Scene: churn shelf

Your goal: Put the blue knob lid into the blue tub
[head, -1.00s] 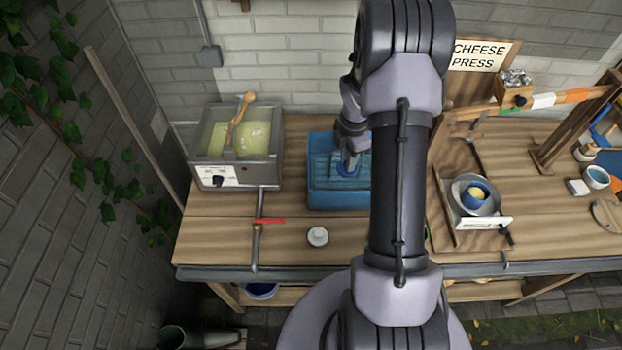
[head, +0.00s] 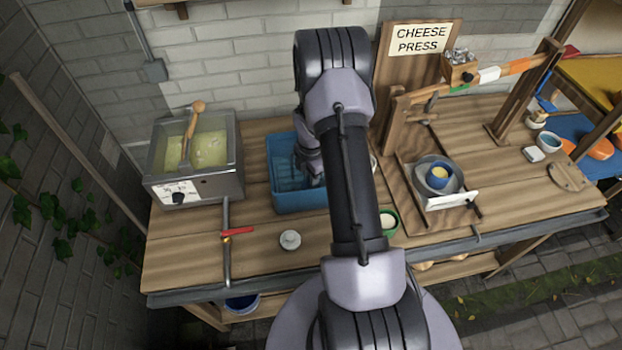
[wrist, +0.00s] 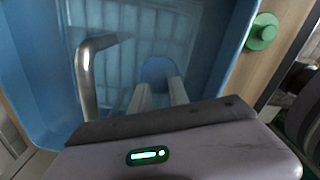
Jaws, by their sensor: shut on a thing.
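The blue tub (head: 298,200) stands on the wooden bench, right of the vat. In the wrist view its blue wall (wrist: 35,70) surrounds my gripper (wrist: 160,92). My gripper's fingers reach down inside the tub and are shut on the blue knob lid (wrist: 158,70), a round blue disc at their tips. The knob is hidden between the fingers. I cannot tell whether the lid touches the tub's floor. In the head view my arm hides the tub's right part and most of the gripper.
A bent metal bar (wrist: 88,75) shows left of the fingers. A steel vat (head: 195,160) stands left, a white lid (head: 290,240) in front, and the cheese press (head: 440,185) right.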

